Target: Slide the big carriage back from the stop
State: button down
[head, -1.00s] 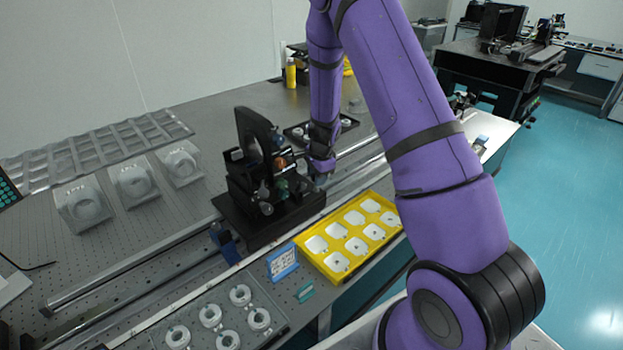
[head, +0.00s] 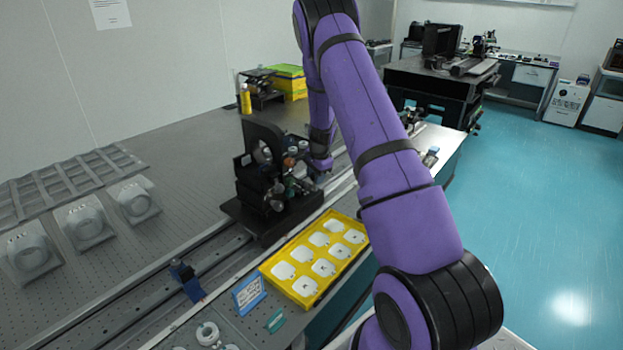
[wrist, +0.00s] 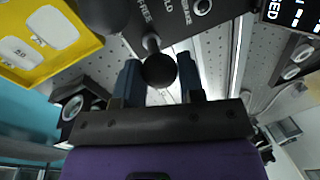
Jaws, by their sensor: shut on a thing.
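The big black carriage (head: 262,222) sits on the rail (head: 130,318) in the head view, with its tall black bracket and several small knobs and optics on top. A small dark blue stop (head: 187,281) sits on the rail nearer the camera, with a clear gap of bare rail between it and the carriage. My gripper (wrist: 159,72) is at the carriage's far right side. In the wrist view its two fingers stand either side of a round black knob (wrist: 159,71) on a short stem, shut on it. In the head view the fingertips are mostly hidden by the carriage.
A yellow tray (head: 262,271) of white pieces lies along the front edge, right beside the rail. A blue sign (head: 249,293) and a teal piece (head: 275,321) are near it. Grey ring mounts (head: 83,222) stand at the left. The rail beyond the carriage runs past my arm.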

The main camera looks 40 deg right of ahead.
jog(key=c, duration=0.8)
grip_release()
jog(key=shift+o, duration=0.2)
jog(key=shift+r, duration=0.1)
notch_tip(320, 180, up, 10)
jog(key=s, duration=0.2)
jog(key=shift+r, duration=0.25)
jog(key=shift+s, duration=0.1)
